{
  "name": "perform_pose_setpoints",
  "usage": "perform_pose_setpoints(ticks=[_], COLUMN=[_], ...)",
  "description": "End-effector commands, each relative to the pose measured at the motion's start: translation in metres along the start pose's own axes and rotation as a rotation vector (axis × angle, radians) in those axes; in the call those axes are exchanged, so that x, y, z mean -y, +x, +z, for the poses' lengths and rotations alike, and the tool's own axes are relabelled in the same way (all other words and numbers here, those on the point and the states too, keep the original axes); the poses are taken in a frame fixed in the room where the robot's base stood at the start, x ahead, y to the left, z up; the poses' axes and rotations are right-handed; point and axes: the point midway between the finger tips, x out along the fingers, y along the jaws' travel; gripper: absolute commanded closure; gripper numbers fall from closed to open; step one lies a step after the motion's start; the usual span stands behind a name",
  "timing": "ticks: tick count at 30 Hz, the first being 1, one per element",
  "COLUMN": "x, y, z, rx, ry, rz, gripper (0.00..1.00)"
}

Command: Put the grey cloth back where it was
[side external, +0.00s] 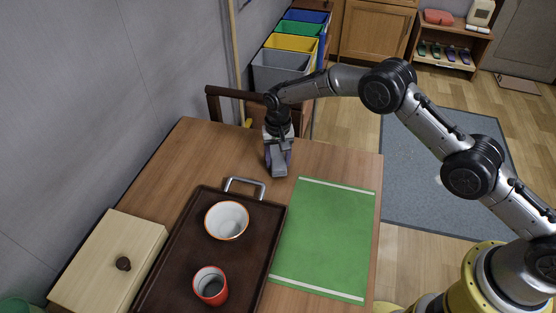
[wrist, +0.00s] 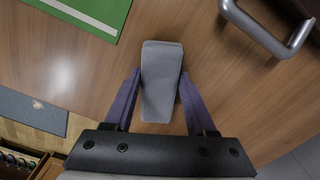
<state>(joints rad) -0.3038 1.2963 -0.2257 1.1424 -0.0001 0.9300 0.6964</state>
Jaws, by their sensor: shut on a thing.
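The grey cloth (wrist: 160,80) is a folded, block-like piece between the purple fingers of my gripper (wrist: 156,95) in the wrist view. In the side external view, the cloth (side external: 278,165) shows below my gripper (side external: 277,152), at the far part of the wooden table. My gripper is shut on the cloth. I cannot tell whether the cloth touches the table. The lower end of the cloth lies near the tray's metal handle, apart from it.
A dark tray (side external: 183,228) holds a white bowl (side external: 227,220) and a red cup (side external: 210,286). A green mat (side external: 325,238) lies to its right, a pale wooden box lid (side external: 108,260) to its left. Bare table (side external: 190,155) lies left of my gripper. A chair stands behind.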

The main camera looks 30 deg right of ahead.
Motion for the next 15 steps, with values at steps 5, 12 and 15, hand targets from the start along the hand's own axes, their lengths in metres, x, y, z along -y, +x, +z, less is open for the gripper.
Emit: perform_pose_setpoints(ticks=[5,12,15], x=[0.0003,0.0001,0.0002], y=[0.0057,0.0072,0.0086], z=[-0.0003,-0.0001,-0.0002], rx=[-0.002,-0.001,-0.001], ry=[0.000,0.000,0.000], rz=[-0.001,-0.001,-0.001], gripper=[0.96,0.96,0.36])
